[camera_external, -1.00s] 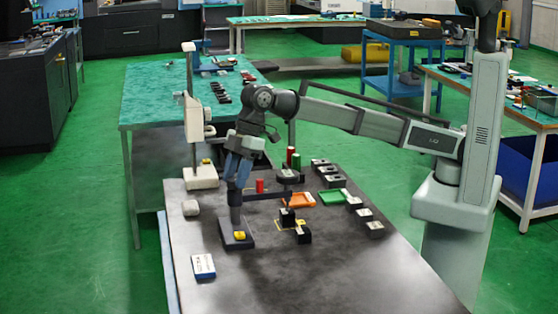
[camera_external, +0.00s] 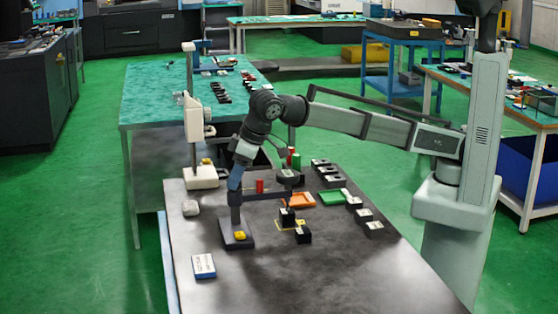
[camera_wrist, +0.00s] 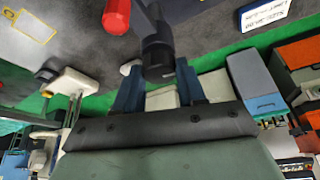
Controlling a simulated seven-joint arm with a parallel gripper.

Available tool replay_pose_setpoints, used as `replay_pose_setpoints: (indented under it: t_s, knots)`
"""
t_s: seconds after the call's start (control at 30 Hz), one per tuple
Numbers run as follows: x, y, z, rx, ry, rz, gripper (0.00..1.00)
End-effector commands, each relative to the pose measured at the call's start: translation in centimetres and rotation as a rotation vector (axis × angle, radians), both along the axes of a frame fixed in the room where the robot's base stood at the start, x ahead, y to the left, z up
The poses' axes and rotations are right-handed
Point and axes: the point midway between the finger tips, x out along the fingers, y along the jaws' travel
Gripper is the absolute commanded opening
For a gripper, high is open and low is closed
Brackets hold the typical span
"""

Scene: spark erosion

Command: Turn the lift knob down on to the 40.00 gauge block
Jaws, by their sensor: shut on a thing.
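A dark stand has its base (camera_external: 238,241) on the grey bench, with a yellow piece on the base and an upright post (camera_external: 236,218). My gripper (camera_external: 234,192) is at the top of the post, fingers pointing down. In the wrist view, a black round knob (camera_wrist: 157,60) sits between my blue fingers (camera_wrist: 158,85), which are shut on it. A dark arm (camera_external: 262,195) reaches right from the post towards a round dark part (camera_external: 289,176). A small black block (camera_external: 287,216) stands below, by a yellow outline. I cannot read its size or tell any contact.
A white and blue label box (camera_external: 204,265) lies at the front left. A red cylinder (camera_external: 259,186) is right of the post. An orange tray (camera_external: 301,200), a green tray (camera_external: 335,196) and several dark blocks stand to the right. A tall white stand (camera_external: 200,177) is behind left.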

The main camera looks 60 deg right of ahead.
Motion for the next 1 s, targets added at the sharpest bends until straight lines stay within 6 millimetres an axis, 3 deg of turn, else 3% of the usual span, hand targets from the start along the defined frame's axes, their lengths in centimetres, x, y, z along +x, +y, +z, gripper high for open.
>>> replay_pose_setpoints:
  t_s: [0.33, 0.87, 0.9, 1.0]
  knots:
    - [-0.05, 0.12, 0.01, 0.0, 0.001, -0.128, 0.09]
    - [-0.07, 0.08, 0.0, 0.0, 0.002, -0.148, 0.09]
    - [-0.07, 0.08, 0.0, 0.0, 0.002, -0.148, 0.43]
    - [-0.07, 0.08, 0.0, 0.0, 0.002, -0.148, 0.52]
